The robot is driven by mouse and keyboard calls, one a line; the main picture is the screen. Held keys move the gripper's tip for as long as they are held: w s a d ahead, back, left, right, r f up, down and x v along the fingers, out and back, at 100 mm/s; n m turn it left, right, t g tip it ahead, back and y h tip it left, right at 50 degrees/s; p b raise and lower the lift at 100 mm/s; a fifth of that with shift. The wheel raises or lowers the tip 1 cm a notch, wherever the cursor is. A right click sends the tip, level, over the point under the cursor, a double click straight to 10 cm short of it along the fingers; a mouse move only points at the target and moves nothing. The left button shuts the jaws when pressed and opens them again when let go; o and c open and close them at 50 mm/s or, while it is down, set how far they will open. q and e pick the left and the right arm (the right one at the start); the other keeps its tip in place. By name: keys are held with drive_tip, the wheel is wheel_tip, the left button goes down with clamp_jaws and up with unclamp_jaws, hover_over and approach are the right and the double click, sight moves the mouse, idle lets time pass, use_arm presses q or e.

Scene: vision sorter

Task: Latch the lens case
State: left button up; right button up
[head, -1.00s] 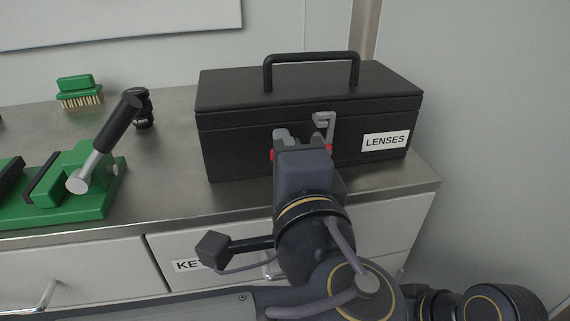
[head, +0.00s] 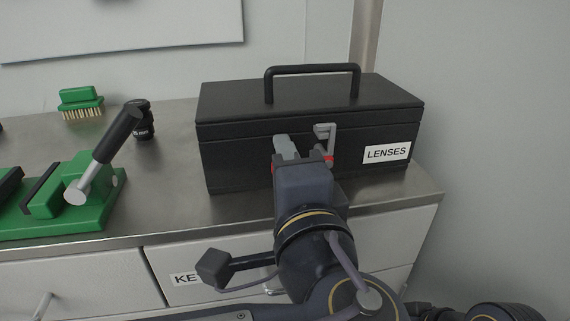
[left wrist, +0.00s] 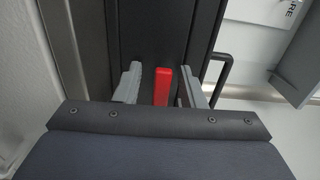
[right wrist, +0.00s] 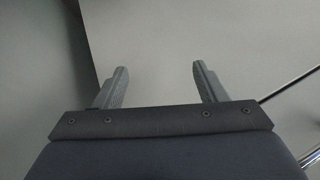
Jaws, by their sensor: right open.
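The black lens case (head: 235,160), labelled LENSES, stands on the steel counter with its lid down. A grey metal latch bracket (head: 324,131) is on its front, with red showing below it beside my gripper. My left gripper (head: 300,150) is at the case front and partly hides the latch. In the left wrist view, a red latch tab (left wrist: 162,87) lies between the two open fingers of my left gripper (left wrist: 160,88), with a gap on each side. Whether the latch is engaged cannot be told. My right gripper (right wrist: 158,85) is open and empty in front of plain grey surfaces.
A green fixture (head: 95,195) with a black-handled lever (head: 118,135) stands at the left. A small black lens (head: 142,120) and a green brush (head: 80,102) are behind it. The case's black handle (head: 312,70) stands up on the lid. The counter's right end is clear.

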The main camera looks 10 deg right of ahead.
use_arm(q)
drive_tip(key=s+p, duration=0.1)
drive_tip(key=s, duration=0.6)
drive_tip(key=shift+s+d, duration=0.15)
drive_tip(key=shift+s, duration=0.25)
